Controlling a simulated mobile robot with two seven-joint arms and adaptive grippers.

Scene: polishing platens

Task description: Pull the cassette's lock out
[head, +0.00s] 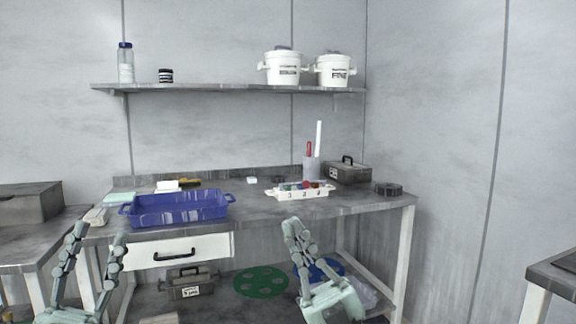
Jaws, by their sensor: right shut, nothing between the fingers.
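A dark grey box with a black handle and a white label (347,172) stands at the right rear of the bench. A similar labelled grey box (186,287) sits low under the bench, below the drawer. I cannot tell which of them is the cassette, and no lock can be made out at this size. My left gripper (97,238) points up at the lower left, its fingers spread and empty, in front of the bench's left end. My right gripper (293,222) points up in front of the bench's front edge, its fingers together and empty.
A blue tray (140,213) stands on the bench (250,214) at left, above a white drawer (150,252). A white numbered tray (283,195) and a cup (311,172) are right of centre. Green (261,281) and blue discs lie below. The bench's middle front is clear.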

